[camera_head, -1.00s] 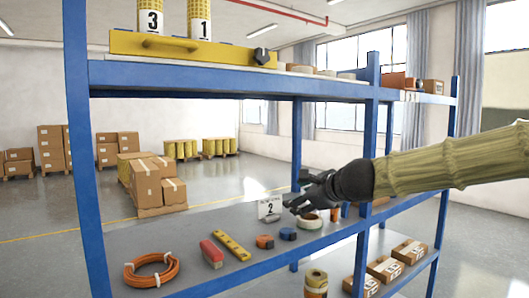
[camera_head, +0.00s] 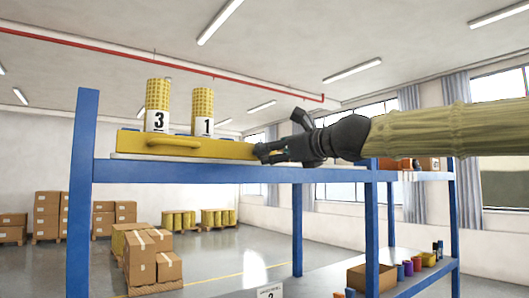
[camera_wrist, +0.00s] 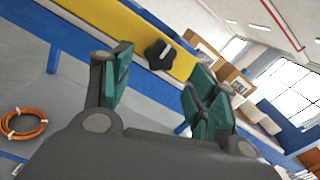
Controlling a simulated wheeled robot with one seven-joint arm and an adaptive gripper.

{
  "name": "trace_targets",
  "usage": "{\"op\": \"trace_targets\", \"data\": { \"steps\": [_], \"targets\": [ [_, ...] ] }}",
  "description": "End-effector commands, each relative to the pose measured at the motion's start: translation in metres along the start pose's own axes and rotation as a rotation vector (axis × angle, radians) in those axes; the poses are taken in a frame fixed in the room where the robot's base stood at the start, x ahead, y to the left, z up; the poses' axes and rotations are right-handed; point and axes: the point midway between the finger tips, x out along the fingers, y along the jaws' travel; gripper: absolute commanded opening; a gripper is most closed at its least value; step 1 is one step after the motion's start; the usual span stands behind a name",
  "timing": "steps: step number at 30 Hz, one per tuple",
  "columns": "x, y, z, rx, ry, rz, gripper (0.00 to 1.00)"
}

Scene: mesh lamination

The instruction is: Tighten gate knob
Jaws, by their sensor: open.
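The gate is a long yellow bar (camera_head: 205,147) with a handle, lying along the top shelf. In the wrist view the black lobed gate knob (camera_wrist: 159,54) sits on the front face of the yellow bar (camera_wrist: 115,22). My gripper (camera_head: 264,152) is at the bar's right end in the head view and hides the knob there. In the wrist view my gripper (camera_wrist: 160,75) has its green-padded fingers spread, with the knob seen between and beyond them. The fingers are empty and appear apart from the knob.
Two yellow mesh rolls stand behind the bar, labelled 3 (camera_head: 158,100) and 1 (camera_head: 203,108). Blue shelf posts (camera_head: 82,190) and the shelf's front beam (camera_head: 230,171) border the space. Cartons (camera_wrist: 235,80) lie right of the bar in the wrist view.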

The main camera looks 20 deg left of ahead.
Motion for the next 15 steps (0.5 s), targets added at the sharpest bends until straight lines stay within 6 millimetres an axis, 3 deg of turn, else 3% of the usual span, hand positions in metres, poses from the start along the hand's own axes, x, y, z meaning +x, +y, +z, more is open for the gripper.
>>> {"op": "trace_targets", "data": {
  "steps": [6,15],
  "targets": [
    [0.035,0.0,0.0,0.001,0.002,0.0,0.59],
    [0.059,0.0,0.0,0.001,0.001,0.0,0.59]
  ]
}}
